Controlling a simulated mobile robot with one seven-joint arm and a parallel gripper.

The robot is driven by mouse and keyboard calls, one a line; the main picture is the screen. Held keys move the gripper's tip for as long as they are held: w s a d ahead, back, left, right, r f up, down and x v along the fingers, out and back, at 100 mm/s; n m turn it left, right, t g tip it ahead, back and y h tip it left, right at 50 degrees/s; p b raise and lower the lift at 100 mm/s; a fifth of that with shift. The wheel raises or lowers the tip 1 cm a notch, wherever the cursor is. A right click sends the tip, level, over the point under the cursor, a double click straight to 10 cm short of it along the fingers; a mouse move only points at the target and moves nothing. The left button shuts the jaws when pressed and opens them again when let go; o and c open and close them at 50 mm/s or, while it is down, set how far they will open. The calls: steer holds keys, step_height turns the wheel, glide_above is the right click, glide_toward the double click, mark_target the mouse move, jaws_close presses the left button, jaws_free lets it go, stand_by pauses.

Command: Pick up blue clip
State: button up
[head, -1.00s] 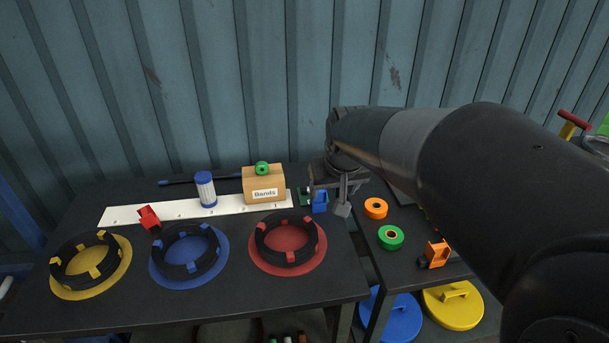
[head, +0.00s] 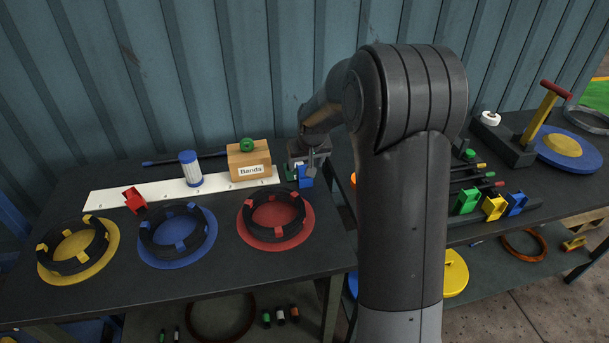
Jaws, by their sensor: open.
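A blue clip (head: 305,178) stands near the right end of the white strip, by the back right of the left table. My gripper (head: 310,165) is open and right over this clip, with its fingers partly hiding it. I cannot tell whether the clip is between the fingers. A dark green piece (head: 290,173) sits just left of the clip. A second blue clip (head: 516,203) stands on the right table, beside a yellow clip (head: 493,207) and a green clip (head: 467,201).
A cardboard box (head: 249,162) with a green roll on top stands just left of my gripper. A red clip (head: 135,200) sits on the white strip (head: 110,199). Red (head: 275,240), blue (head: 176,258) and yellow (head: 58,268) discs with black rings line the front. The corrugated wall is close behind.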

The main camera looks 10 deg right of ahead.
mark_target(304, 181)
steer(key=shift+x, duration=3.7)
steer(key=shift+r, duration=0.1)
steer(key=shift+c, duration=0.5)
steer(key=c, duration=0.9)
steer(key=shift+c, duration=0.2)
steer(key=shift+r, duration=0.1)
